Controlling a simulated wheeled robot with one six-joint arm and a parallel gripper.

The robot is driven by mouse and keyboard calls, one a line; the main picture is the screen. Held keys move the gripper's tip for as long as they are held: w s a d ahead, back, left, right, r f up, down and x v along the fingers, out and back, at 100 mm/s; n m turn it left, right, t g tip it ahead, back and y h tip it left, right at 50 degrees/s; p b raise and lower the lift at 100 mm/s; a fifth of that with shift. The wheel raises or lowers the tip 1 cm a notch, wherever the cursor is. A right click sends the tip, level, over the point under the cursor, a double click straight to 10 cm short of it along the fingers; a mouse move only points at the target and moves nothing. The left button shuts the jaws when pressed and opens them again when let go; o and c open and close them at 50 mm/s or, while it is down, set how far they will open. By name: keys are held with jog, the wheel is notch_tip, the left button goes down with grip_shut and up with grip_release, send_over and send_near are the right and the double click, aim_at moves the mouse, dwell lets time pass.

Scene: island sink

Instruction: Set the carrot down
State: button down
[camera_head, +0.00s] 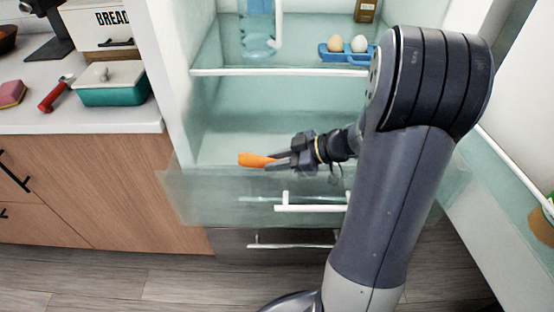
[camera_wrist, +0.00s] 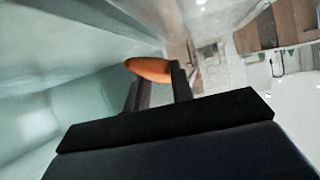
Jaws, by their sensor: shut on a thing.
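The orange carrot (camera_head: 256,160) is held at the tips of my gripper (camera_head: 283,161), which is shut on it. The carrot points to the left in the head view, over the opening of a pulled-out clear fridge drawer (camera_head: 185,200). In the wrist view, the carrot (camera_wrist: 150,69) lies across the fingertips of my gripper (camera_wrist: 158,85). Part of the carrot is hidden by the fingers. I cannot tell how high it is above the drawer floor.
A glass shelf (camera_head: 280,72) above holds a blue egg tray (camera_head: 345,57) with two eggs and a pitcher (camera_head: 260,28). A lower drawer (camera_head: 290,245) is below. The counter (camera_head: 75,120) at left holds a green butter dish (camera_head: 110,86).

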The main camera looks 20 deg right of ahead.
jog(key=shift+f+b, duration=0.65)
jog(key=shift+b, duration=0.5)
jog(key=c, duration=1.2)
grip_release()
jog(key=shift+r, duration=0.1)
jog(key=shift+r+p, duration=0.65)
jog(key=shift+p, duration=0.5)
jog(key=shift+d+r+p, duration=0.15)
jog(key=shift+r+p, duration=0.05)
jog(key=shift+p, duration=0.15)
jog(key=v, duration=0.7)
jog(key=shift+s+d+f+b, duration=0.1)
jog(key=shift+f+b, duration=0.1)
jog(key=shift+b, duration=0.1)
